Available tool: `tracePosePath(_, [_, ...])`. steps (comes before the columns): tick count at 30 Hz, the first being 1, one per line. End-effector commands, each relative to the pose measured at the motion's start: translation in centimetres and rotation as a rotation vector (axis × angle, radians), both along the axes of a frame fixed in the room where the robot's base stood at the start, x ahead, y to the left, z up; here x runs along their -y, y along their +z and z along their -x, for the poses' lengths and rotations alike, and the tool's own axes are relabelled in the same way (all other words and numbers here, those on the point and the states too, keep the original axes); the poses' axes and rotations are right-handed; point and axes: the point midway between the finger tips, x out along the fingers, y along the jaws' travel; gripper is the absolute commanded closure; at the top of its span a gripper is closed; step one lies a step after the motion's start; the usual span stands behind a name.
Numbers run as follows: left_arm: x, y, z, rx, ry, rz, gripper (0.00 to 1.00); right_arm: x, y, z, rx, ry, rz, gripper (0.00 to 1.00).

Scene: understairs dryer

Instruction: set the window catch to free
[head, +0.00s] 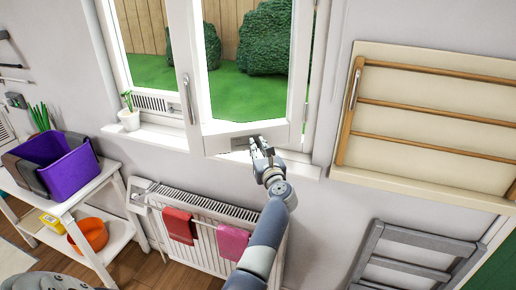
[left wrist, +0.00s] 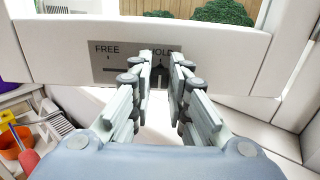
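The window catch is a grey plate (left wrist: 110,64) on the white bottom rail of the open window sash. It is marked FREE on the left and HOLD on the right, with a slot below. In the head view the plate (head: 239,144) is partly behind my gripper. My left gripper (left wrist: 161,62) is in front of the HOLD end, its fingers apart with a narrow gap. A small dark upright part, seemingly the catch's lever, shows between the fingertips; contact cannot be told. The gripper also shows in the head view (head: 260,146). My right gripper is not in view.
The window sash (head: 220,128) stands over the sill. A radiator (head: 205,215) with red and pink cloths is below. A wooden drying rack (head: 430,108) is on the wall at right. A potted plant (head: 129,118) stands on the sill; a purple bin (head: 68,170) is at left.

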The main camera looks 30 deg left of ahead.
Motion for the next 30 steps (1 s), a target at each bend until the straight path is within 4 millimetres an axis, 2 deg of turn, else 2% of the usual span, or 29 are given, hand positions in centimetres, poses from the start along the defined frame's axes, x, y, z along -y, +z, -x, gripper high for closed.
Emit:
tracePosePath(4, [-0.4, 0.1, 0.5, -0.001, 0.001, 0.002, 1.00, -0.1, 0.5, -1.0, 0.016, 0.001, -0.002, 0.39])
tracePosePath(13, [-3.9, 0.1, 4.5, -0.003, 0.002, 0.000, 1.00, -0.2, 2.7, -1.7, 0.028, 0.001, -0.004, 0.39])
tracePosePath(23, [-4.4, -0.1, 5.0, -0.003, 0.005, 0.000, 1.00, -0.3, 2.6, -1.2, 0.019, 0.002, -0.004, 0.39])
tracePosePath(24, [-4.4, -0.1, 5.0, -0.003, 0.005, 0.000, 0.80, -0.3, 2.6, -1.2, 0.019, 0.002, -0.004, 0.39])
tracePosePath(26, [-4.4, -0.1, 5.0, -0.002, 0.005, -0.001, 0.66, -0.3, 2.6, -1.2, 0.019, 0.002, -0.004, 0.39])
tracePosePath(27, [-4.4, -0.1, 5.0, -0.002, 0.004, -0.001, 0.63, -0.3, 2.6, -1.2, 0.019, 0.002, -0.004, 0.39])
tracePosePath(30, [-4.3, -0.1, 4.9, -0.002, 0.003, -0.001, 0.63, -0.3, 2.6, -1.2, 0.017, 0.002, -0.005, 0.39])
